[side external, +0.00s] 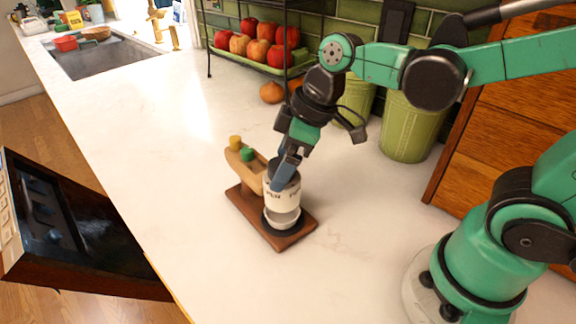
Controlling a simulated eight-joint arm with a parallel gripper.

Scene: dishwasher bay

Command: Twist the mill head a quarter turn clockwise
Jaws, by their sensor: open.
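The mill (281,205) stands upright on a brown wooden base (284,240), with a cream body bearing dark lettering and a pale, bowl-like lower part. A dark part at its top, which looks like the mill head, is largely hidden by my gripper. My gripper (284,176) points down at the mill's top from above. Its bluish finger reaches down in front of the upper body. The jaws are open; I cannot tell whether a finger touches the mill.
A rack of apples (262,66), an onion (271,92) and green canisters (411,125) stand behind. The counter (150,135) left of the mill is clear.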

